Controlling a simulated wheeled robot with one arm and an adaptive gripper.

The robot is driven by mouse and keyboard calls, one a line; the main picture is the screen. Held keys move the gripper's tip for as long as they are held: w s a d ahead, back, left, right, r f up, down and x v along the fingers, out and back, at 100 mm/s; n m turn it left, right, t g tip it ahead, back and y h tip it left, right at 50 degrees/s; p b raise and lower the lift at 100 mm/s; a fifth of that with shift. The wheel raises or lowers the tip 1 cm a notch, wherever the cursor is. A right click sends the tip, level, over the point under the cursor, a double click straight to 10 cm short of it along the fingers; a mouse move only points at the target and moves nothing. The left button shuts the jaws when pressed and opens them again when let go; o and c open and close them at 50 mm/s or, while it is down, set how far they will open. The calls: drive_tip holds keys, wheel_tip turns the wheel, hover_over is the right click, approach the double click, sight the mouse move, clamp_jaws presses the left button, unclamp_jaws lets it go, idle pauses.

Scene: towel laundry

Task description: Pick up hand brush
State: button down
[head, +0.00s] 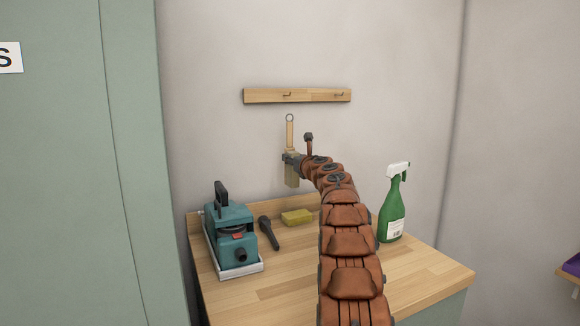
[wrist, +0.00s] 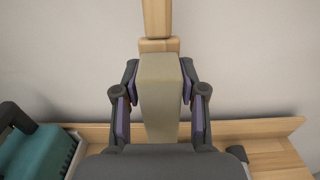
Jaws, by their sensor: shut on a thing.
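The hand brush (head: 290,135) is upright in the head view, with a light wooden handle, a ring at its top and a pale bristle block below. It is in front of the wall, above the wooden worktop and below the hook rail. My gripper (head: 290,159) is shut on the brush around its lower part. In the wrist view the brush's pale block (wrist: 161,95) stands between the two dark fingers of my gripper (wrist: 160,90), with the wooden handle running up out of the picture. My arm reaches in from the front and hides part of the worktop.
A wooden hook rail (head: 297,96) is on the wall above. On the worktop (head: 430,277) are a teal machine (head: 231,235), a dark tool (head: 268,233), a yellow sponge (head: 297,217) and a green spray bottle (head: 391,208). A green cabinet (head: 75,180) stands at left.

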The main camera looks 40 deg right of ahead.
drive_tip(key=b+v, duration=0.6)
drive_tip(key=v, duration=0.7)
drive_tip(key=shift+s+a+b, duration=0.2)
drive_tip(key=shift+s+b, duration=0.1)
drive_tip(key=shift+s, duration=0.05)
drive_tip(key=shift+r, duration=0.1)
